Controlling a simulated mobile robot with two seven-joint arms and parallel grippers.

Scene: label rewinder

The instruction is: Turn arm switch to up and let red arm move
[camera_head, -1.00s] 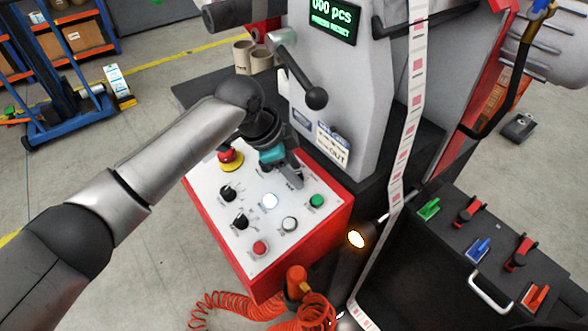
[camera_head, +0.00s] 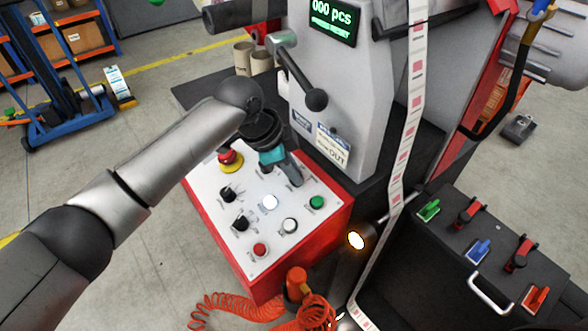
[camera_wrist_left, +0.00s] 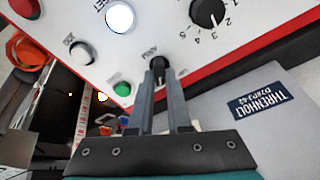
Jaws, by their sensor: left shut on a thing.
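The white control panel (camera_head: 263,236) with red sides carries several knobs and buttons. In the head view my left gripper (camera_head: 293,178) points down onto that spot and hides most of the knob. The red arm cannot be told for certain in these views. My right gripper is not in view.
Close by on the panel are a red emergency button (camera_head: 229,156), two black knobs (camera_head: 228,194), a lit white button (camera_head: 269,202) and a green button (camera_head: 316,202). The grey machine body (camera_head: 350,110) with a lever (camera_head: 316,99) rises just behind.

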